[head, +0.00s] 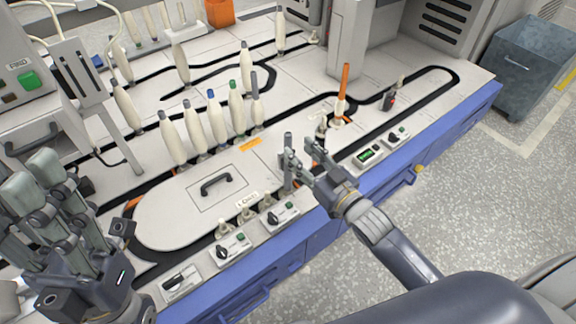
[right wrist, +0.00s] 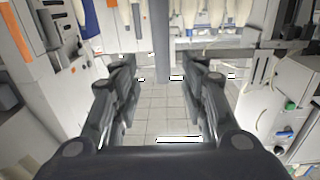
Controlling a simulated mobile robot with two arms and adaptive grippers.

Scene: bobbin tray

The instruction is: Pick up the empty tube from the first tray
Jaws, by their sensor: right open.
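A plain grey upright tube (head: 288,148) stands near the front of the white machine table, just left of my right gripper (head: 299,160). The gripper is open. In the right wrist view a grey upright post (right wrist: 160,40), which looks like the same tube, shows between and beyond the spread fingers of the gripper (right wrist: 158,72). I see no contact with it.
Several cream bobbins (head: 216,120) stand in a row behind a cover with a black handle (head: 216,184). Small control boxes (head: 233,247) line the front edge. A grey bin (head: 535,65) stands on the floor at right. The table's right part is fairly clear.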

